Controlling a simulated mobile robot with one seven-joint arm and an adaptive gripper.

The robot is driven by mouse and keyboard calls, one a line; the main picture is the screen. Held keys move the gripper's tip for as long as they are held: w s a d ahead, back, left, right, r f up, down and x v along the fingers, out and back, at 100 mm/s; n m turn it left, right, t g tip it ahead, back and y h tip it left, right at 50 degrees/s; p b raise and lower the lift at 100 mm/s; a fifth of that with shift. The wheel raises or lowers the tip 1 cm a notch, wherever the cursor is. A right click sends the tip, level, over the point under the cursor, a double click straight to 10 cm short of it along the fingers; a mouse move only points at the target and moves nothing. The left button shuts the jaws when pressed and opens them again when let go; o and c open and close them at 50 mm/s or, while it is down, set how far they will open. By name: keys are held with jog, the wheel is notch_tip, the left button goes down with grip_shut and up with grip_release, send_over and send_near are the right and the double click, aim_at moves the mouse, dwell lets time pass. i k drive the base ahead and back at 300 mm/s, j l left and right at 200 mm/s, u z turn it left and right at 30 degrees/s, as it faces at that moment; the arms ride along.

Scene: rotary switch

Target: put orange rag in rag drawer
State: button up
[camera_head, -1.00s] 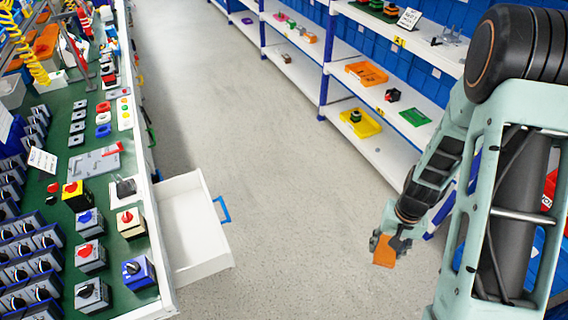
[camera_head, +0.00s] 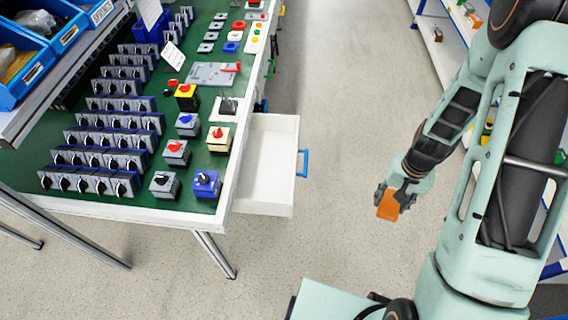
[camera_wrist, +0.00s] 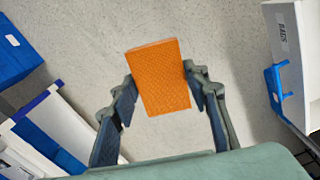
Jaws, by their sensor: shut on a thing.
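The orange rag (camera_head: 389,206) is a small flat orange piece held by my gripper (camera_head: 394,192) over the open floor. In the wrist view the rag (camera_wrist: 158,77) sits between the two fingers of my gripper (camera_wrist: 160,92), which are shut on it. An open white drawer (camera_head: 270,165) with a blue handle sticks out from the table, left of my gripper and apart from it. In the wrist view the drawer (camera_wrist: 290,60) is at the right, with a label that seems to read RAGS. Its inside looks empty in the head view.
The green-topped workbench (camera_head: 140,192) at left carries several rotary switches (camera_head: 175,152). Blue bins (camera_head: 45,35) stand on a rack above it. White shelves (camera_head: 440,45) are at the right. The floor between the drawer and my gripper is clear.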

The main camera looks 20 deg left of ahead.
aim_at(275, 168)
jog(key=i+j+u, duration=0.15)
jog(key=i+u, duration=0.15)
jog(key=i+j+u, duration=0.1)
jog(key=i+u, duration=0.2)
jog(key=i+j, duration=0.15)
jog(key=i, duration=0.2)
